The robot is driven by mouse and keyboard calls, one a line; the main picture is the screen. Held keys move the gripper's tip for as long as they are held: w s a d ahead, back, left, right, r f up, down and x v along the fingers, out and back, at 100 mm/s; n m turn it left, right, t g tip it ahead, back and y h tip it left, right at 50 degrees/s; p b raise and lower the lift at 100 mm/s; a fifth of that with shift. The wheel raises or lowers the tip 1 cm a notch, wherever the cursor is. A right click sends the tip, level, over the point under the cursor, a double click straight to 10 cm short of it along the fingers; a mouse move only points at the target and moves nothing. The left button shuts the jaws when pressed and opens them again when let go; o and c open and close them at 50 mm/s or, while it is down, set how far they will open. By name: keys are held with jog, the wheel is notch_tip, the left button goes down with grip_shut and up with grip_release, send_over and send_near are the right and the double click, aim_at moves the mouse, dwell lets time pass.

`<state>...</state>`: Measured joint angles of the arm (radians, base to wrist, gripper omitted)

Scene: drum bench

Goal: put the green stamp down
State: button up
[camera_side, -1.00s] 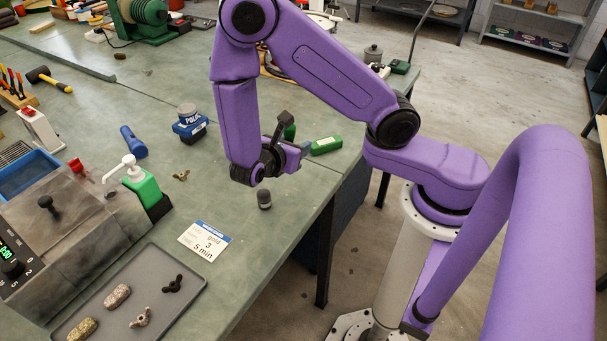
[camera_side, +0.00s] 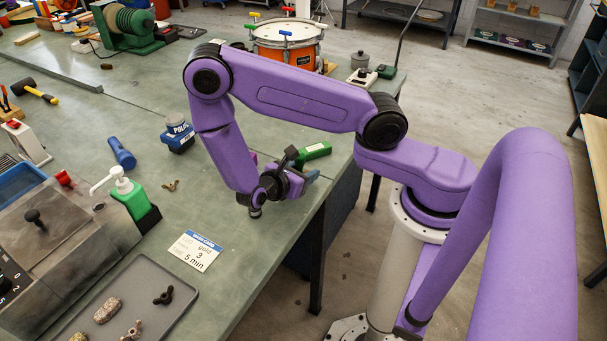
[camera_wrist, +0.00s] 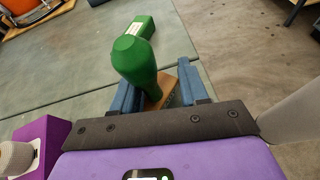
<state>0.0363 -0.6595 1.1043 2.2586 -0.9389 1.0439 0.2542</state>
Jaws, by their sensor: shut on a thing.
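The green stamp (camera_wrist: 133,62) is between my gripper's blue fingers in the wrist view. It has a rounded green handle and a wooden base (camera_wrist: 163,90). My gripper (camera_wrist: 158,78) is shut on it; the base is between the fingers and the handle leans to the left of the picture. In the side view my gripper (camera_side: 309,177) is low near the bench's right edge, and I cannot make out the stamp there. Whether the stamp touches the bench is hidden.
A green box with a white label (camera_wrist: 148,27) lies just beyond the stamp; it also shows in the side view (camera_side: 314,151). A card (camera_side: 195,250) lies nearer. The bench edge and floor are close on the right.

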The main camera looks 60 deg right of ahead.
jog(key=shift+f, duration=0.5)
jog(key=shift+f, duration=0.1)
jog(key=o, duration=1.1)
jog(key=shift+c, duration=0.2)
